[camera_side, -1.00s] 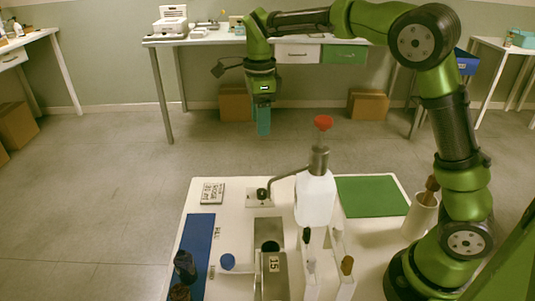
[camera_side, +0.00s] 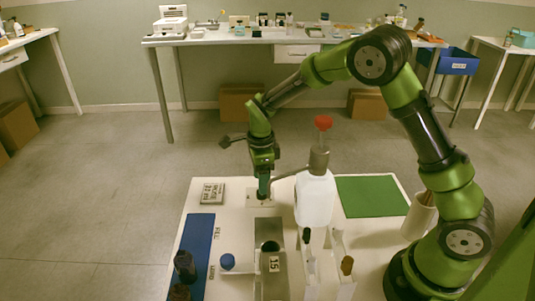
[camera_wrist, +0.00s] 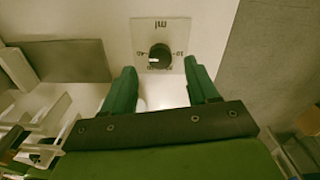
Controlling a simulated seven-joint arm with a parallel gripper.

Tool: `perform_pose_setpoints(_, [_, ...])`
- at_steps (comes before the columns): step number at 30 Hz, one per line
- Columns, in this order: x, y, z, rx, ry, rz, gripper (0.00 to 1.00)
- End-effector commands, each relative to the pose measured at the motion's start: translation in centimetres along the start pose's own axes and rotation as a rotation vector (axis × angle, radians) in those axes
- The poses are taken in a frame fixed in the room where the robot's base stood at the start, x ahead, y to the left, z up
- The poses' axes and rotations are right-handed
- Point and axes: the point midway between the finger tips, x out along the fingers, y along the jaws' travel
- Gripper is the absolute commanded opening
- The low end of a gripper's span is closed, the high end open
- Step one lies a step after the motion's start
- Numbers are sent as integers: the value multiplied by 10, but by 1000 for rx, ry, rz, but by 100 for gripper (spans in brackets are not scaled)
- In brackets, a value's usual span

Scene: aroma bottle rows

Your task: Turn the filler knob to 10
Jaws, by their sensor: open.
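The filler knob (camera_wrist: 160,56) is black and round, on a white dial plate (camera_wrist: 174,28) marked "ml". The plate's lettering is upside down in the wrist view, and its small numbers are hard to read. A pale mark on the knob lies toward the left side. My gripper (camera_wrist: 158,72) is open, its two green fingers apart with the knob showing between and just beyond their tips. In the side view my gripper (camera_side: 263,188) points down over the dial plate (camera_side: 258,202) and hides the knob. I cannot tell whether the fingers touch it.
A white bottle (camera_side: 315,198) with a red-topped filler stands close to the right of my gripper, its spout reaching toward the dial. A printed sign (camera_side: 213,193) lies to the left. A green mat (camera_side: 371,196) lies at right; a blue strip (camera_side: 192,250) at left holds dark bottles.

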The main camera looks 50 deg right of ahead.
Motion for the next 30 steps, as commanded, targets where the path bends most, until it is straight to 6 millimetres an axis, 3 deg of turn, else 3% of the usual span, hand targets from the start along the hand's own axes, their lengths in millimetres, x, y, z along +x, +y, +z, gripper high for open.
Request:
perform_pose_setpoints(7, [33, 0, 0, 1, 1, 2, 59])
perform_pose_setpoints(19, [39, 0, 0, 1, 0, 0, 57])
perform_pose_setpoints(30, [38, 0, 0, 1, 0, 0, 3])
